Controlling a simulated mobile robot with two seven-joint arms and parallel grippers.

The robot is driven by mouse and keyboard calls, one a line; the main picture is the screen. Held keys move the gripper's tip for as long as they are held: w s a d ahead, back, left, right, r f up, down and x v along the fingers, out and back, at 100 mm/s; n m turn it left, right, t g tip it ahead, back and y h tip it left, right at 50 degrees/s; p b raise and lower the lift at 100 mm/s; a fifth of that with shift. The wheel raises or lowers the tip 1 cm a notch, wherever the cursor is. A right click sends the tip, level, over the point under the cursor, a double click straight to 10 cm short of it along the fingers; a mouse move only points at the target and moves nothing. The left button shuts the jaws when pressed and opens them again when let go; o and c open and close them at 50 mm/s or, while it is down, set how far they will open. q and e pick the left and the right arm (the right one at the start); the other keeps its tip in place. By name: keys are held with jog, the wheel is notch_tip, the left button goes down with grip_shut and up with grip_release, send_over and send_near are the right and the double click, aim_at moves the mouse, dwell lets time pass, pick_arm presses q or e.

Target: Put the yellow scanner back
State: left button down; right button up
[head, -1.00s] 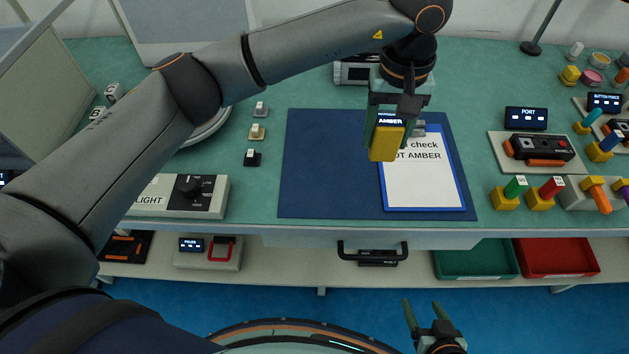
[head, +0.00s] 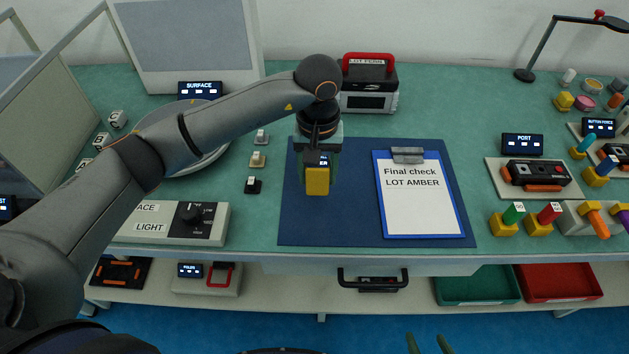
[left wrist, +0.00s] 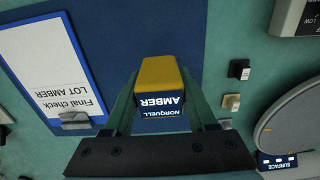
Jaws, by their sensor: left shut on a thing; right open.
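The yellow scanner (head: 317,181) has a dark label end that reads NORQUELL AMBER in the left wrist view (left wrist: 160,85). My left gripper (head: 318,163) is shut on it and holds it over the left part of the dark blue mat (head: 335,225). I cannot tell its exact height above the mat. My right gripper (head: 428,345) is open and empty at the bottom edge of the head view, in front of the bench, with only its fingertips showing.
A clipboard (head: 420,215) reading "Final check LOT AMBER" lies on the mat's right side. Small switches (head: 258,160) stand left of the mat, near the LIGHT control box (head: 170,222). A black case with a red handle (head: 369,75) stands behind. Green (head: 477,284) and red trays (head: 560,283) sit below.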

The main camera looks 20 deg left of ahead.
aim_at(315, 185)
pick_arm(q)
jog(key=f, duration=0.3)
jog(key=shift+a+f+p, duration=0.2)
jog(key=shift+a+p, duration=0.1)
jog(key=shift+f, duration=0.15)
jog(key=shift+f, duration=0.1)
jog(key=shift+f+b, duration=0.15)
jog(key=shift+b, duration=0.15)
jog(key=shift+c, duration=1)
grip_release()
